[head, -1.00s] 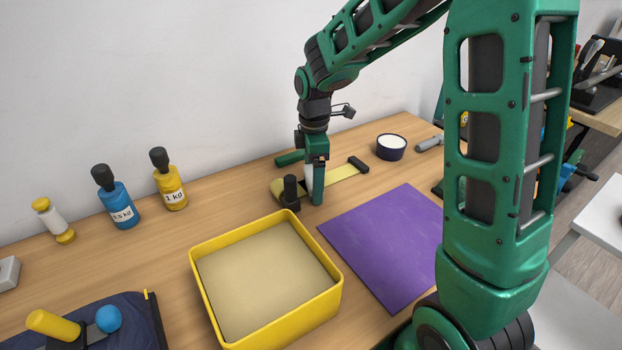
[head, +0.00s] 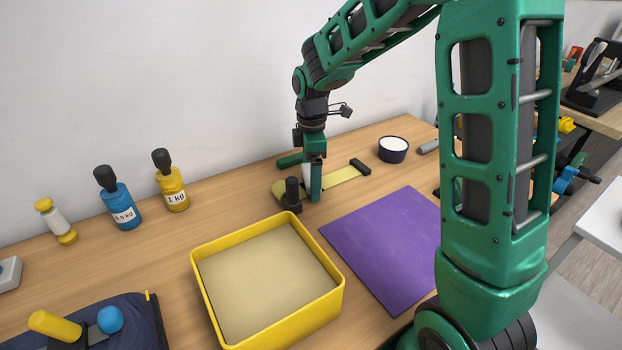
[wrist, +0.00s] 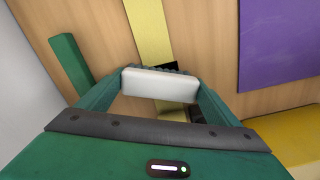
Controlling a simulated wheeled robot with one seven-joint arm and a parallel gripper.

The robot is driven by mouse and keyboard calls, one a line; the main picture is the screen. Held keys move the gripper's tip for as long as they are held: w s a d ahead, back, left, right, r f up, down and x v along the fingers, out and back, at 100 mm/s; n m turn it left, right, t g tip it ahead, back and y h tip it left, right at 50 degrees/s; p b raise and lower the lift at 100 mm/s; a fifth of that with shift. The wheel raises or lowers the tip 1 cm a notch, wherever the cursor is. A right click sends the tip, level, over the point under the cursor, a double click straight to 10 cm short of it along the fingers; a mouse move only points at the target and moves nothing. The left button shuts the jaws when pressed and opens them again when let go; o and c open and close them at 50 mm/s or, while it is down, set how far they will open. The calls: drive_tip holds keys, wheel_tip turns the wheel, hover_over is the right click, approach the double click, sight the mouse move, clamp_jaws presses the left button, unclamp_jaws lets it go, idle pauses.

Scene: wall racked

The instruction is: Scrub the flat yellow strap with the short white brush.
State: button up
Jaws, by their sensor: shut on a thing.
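The flat yellow strap (head: 342,177) lies on the wooden table near the wall, with a dark clamp or block at each end; the near one has an upright black knob (head: 292,194). My gripper (head: 313,190) points down over the strap's near part. In the wrist view my gripper (wrist: 160,88) is shut on the short white brush (wrist: 160,85), which lies crosswise between the fingers. The brush's dark bristles face the strap (wrist: 149,30) and sit over it. I cannot tell for certain whether the bristles touch it. In the head view the fingers hide much of the brush.
A purple mat (head: 385,240) lies right of a yellow sand-coloured tray (head: 340,290). A green bar (head: 290,160) lies behind the strap. A dark bowl with white contents (head: 393,150) stands beyond it. Blue (head: 119,205) and yellow (head: 171,187) weights stand at the left.

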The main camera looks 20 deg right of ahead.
drive_tip(key=shift+w+a+f, duration=0.1)
drive_tip(key=shift+w, duration=0.6)
drive_tip(key=shift+s, duration=0.1)
drive_tip(key=shift+s+d, duration=0.15)
drive_tip(key=shift+s, duration=0.6)
drive_tip(key=shift+s+d, duration=0.15)
drive_tip(key=shift+s, duration=0.6)
drive_tip(key=shift+w, duration=0.1)
drive_tip(key=shift+w+a, duration=0.2)
drive_tip(key=shift+w, duration=0.55)
drive_tip(key=shift+w+a, duration=0.15)
drive_tip(key=shift+w, duration=0.6)
drive_tip(key=shift+s, duration=0.2)
drive_tip(key=shift+s+d, duration=0.2)
drive_tip(key=shift+s, duration=0.55)
drive_tip(key=shift+s+d, duration=0.15)
drive_tip(key=shift+s, duration=0.55)
